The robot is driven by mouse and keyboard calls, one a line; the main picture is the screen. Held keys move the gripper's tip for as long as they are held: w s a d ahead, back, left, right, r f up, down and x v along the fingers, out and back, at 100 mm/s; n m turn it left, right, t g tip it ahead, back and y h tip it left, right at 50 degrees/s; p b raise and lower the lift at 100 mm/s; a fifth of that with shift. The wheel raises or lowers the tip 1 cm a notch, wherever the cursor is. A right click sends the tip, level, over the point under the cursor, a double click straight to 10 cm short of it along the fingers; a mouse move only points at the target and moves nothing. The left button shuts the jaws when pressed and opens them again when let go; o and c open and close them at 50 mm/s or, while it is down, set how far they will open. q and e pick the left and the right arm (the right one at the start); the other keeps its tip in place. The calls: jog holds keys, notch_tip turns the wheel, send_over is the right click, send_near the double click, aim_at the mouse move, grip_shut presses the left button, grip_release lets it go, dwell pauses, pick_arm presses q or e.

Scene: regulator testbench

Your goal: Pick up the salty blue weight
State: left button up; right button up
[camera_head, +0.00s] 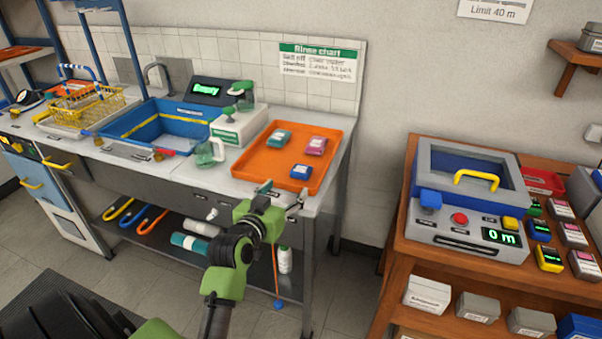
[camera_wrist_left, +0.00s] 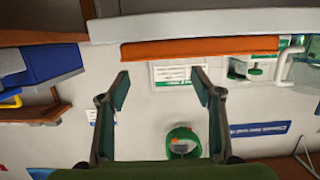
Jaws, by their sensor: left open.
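A small blue weight (camera_head: 300,171) lies near the front right of the orange tray (camera_head: 240,168), with a teal weight (camera_head: 279,138) and a pink weight (camera_head: 316,146) behind it. I cannot tell from its look whether it is salty. Another blue weight (camera_head: 540,231) lies on the wooden bench at right. My left gripper (camera_head: 284,192) is open and empty at the counter's front edge, just in front of the tray. The left wrist view also shows its spread fingers (camera_wrist_left: 160,86), with the orange tray edge (camera_wrist_left: 200,47) beyond and no weight visible. My right gripper is not in view.
Left of the tray are a white device with a green top (camera_head: 238,118), a green-and-white item (camera_head: 209,153) and a blue sink (camera_head: 165,122). A grey machine with a yellow handle (camera_head: 468,195) stands on the right bench. The tray's front left is clear.

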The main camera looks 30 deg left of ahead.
aim_at(302, 167)
pick_arm(q)
jog(key=x, duration=1.3)
jog(key=shift+w+a+r, duration=0.2)
jog(key=shift+w+a, duration=0.05)
jog(key=shift+w, duration=0.15)
jog(key=c, duration=1.6)
jog(key=shift+r, duration=0.1)
jog(key=shift+c, duration=0.2)
